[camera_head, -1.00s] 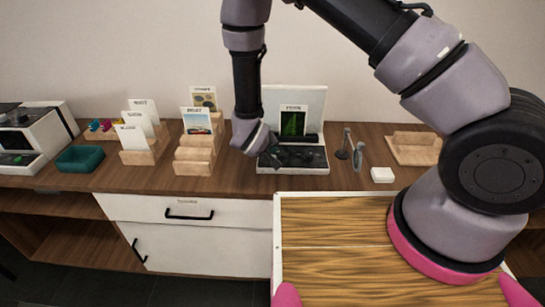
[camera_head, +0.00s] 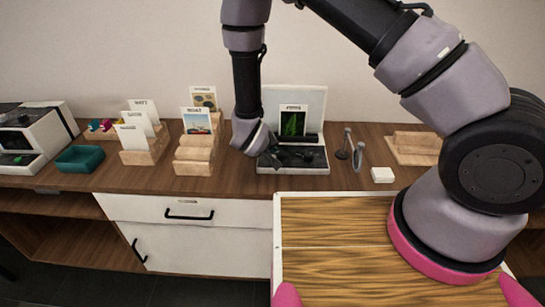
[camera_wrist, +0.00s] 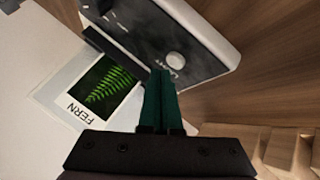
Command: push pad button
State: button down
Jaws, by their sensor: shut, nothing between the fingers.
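The pad is a white-edged box with a dark top (camera_wrist: 150,30), and it also shows in the head view (camera_head: 318,168). In the wrist view a round pale button (camera_wrist: 177,60) sits on its dark top, beside small lettering. My gripper (camera_wrist: 162,73) has its two green fingers together with nothing between them. Its tips appear just below and left of the button in the picture. I cannot tell whether they touch the pad. In the head view my gripper (camera_head: 277,158) points down over the pad's left part, and the button cannot be made out.
A FERN card (camera_wrist: 98,92) stands upright at the pad's back, before a pale panel (camera_head: 313,97). Wooden card holders (camera_head: 193,160) stand to the left. Small metal posts (camera_head: 357,157), a white block (camera_head: 382,175) and a wooden tray (camera_head: 414,155) are to the right.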

jog(key=shift+f, duration=0.15)
jog(key=shift+f, duration=0.3)
jog(key=shift+f, duration=0.25)
dwell(0.8)
jog(key=shift+r, duration=0.75)
notch_tip(320, 180, up, 6)
dwell(0.5)
